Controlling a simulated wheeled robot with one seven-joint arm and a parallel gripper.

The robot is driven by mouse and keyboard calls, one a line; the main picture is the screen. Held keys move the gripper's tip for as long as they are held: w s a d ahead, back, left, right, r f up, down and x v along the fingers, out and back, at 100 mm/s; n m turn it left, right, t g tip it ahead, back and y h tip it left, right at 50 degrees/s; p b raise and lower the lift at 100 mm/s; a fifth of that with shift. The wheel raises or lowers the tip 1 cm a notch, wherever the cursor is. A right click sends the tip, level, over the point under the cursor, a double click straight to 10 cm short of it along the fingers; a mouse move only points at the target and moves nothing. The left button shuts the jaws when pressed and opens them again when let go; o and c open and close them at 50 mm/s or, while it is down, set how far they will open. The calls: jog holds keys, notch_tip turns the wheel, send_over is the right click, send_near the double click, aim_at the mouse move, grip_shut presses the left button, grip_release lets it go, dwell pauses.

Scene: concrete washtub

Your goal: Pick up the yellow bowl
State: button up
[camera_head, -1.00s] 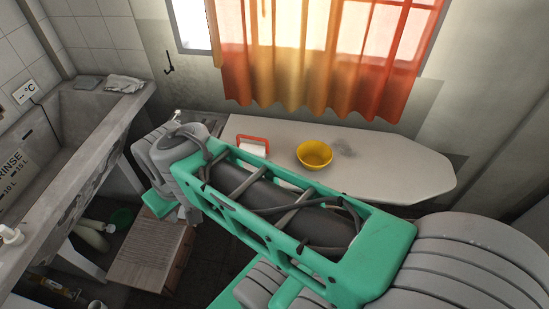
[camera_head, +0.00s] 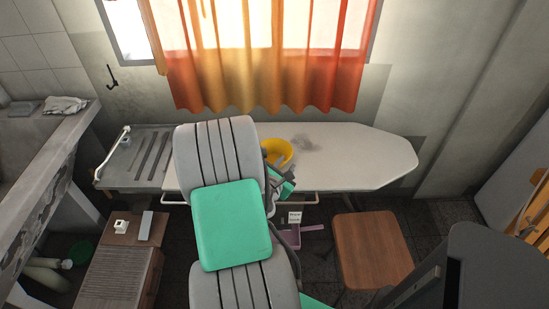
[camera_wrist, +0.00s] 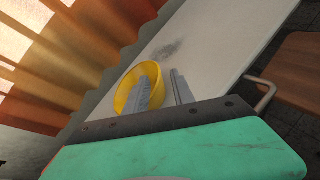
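The yellow bowl (camera_head: 284,147) stands on the pale ironing board under the window, partly hidden by my arm in the head view. The wrist view shows the bowl (camera_wrist: 125,94) just ahead of my gripper (camera_wrist: 162,76). The two grey fingers are apart. One finger overlaps the bowl's opening and the other lies to the right, outside the rim, over the board. I cannot tell whether either finger touches the bowl. In the head view the fingers are mostly hidden behind my arm.
The ironing board (camera_head: 350,153) is clear right of the bowl. A brown stool (camera_head: 374,250) stands in front of it and a wooden cabinet (camera_head: 118,275) at lower left. An orange curtain (camera_head: 270,60) hangs behind. A concrete washtub (camera_head: 45,165) lines the left side.

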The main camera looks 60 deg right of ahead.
jog(key=x, duration=0.5)
jog(key=shift+w+a+f, duration=0.1)
jog(key=shift+w+a, duration=0.05)
jog(key=shift+w, duration=0.15)
jog(key=shift+a, duration=0.1)
grip_shut()
